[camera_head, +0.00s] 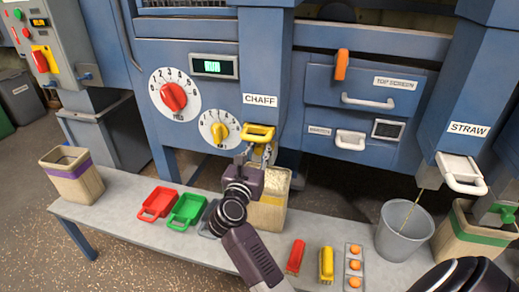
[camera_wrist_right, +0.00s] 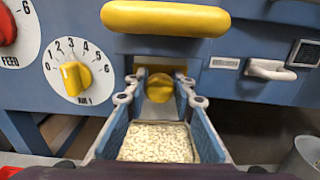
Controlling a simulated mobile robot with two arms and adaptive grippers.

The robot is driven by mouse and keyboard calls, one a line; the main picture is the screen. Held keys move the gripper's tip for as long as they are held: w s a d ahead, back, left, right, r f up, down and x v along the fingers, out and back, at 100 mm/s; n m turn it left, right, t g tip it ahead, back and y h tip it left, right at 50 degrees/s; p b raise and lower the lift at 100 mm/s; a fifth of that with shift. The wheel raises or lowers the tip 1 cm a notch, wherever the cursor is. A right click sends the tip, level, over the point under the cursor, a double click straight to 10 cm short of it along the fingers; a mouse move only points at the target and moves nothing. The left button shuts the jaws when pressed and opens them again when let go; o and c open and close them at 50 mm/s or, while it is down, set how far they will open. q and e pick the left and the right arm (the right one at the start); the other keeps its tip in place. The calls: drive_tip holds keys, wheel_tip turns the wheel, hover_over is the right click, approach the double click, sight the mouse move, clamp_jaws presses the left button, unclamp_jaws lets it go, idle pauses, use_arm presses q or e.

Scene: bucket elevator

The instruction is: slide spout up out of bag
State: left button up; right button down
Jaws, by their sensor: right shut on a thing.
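The chaff spout has a yellow handle (camera_head: 258,132) below the CHAFF label. The handle shows large in the right wrist view (camera_wrist_right: 165,18). The bag (camera_head: 270,215), tan with a yellow band, stands on the bench below it. Pale chaff (camera_wrist_right: 155,143) fills its mouth in the right wrist view. My right gripper (camera_head: 258,160) is at the spout just above the bag. Its fingers sit on either side of a grey and yellow spout part (camera_wrist_right: 182,92) and are shut on it. The spout's lower end is hidden by my gripper. My left gripper is not in view.
A purple-banded bag (camera_head: 72,178) stands at the bench's left end. Red (camera_head: 157,204) and green (camera_head: 187,210) trays lie left of my arm. A grey bucket (camera_head: 402,230) and a green-banded bag (camera_head: 460,240) stand right, near the STRAW spout (camera_head: 460,172).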

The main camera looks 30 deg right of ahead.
drive_tip(key=shift+r, duration=0.35)
drive_tip(key=c, duration=1.7)
unclamp_jaws()
drive_tip(key=shift+o, duration=0.2)
drive_tip(key=shift+f, duration=0.1)
drive_tip(key=shift+f, duration=0.1)
